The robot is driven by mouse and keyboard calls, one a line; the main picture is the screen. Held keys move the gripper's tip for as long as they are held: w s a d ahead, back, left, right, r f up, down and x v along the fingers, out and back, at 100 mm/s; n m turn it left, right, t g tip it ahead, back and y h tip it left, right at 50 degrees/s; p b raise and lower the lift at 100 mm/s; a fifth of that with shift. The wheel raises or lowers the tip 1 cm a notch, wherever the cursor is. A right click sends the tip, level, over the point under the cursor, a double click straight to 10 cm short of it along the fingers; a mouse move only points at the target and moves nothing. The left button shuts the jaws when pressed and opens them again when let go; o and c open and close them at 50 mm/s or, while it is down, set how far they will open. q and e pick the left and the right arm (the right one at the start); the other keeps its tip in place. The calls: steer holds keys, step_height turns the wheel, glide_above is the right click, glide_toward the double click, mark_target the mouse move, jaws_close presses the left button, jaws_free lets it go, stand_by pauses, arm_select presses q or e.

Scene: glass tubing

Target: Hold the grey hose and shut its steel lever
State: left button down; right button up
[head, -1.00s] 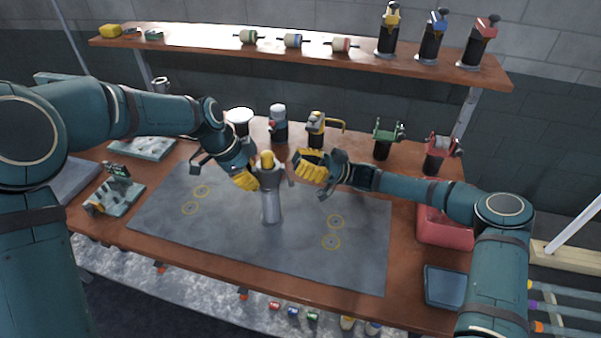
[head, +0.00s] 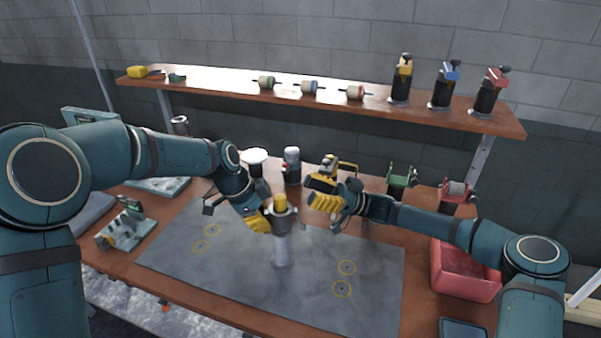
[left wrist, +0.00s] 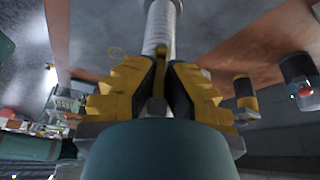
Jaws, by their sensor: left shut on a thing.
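The grey hose (head: 281,250) stands upright near the middle of the dark mat, with a yellow piece at its top. Its ribbed grey length also shows in the left wrist view (left wrist: 159,28). My left gripper (head: 264,222) is shut on the hose near its upper end, from the left. I cannot make out the steel lever clearly.
The dark mat (head: 210,272) is mostly clear around the hose. A red bin (head: 464,272) is at right; a shelf (head: 225,87) runs behind.

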step_height(320, 180, down, 2)
steer(key=m, duration=0.4)
steer(key=m+h, duration=0.5)
steer(key=m, duration=2.6)
glide_toward(301, 223)
steer(key=shift+m, duration=0.3)
steer(key=a, duration=1)
steer(key=shift+w+f, duration=0.1)
steer(key=shift+f, duration=0.3)
jaws_close()
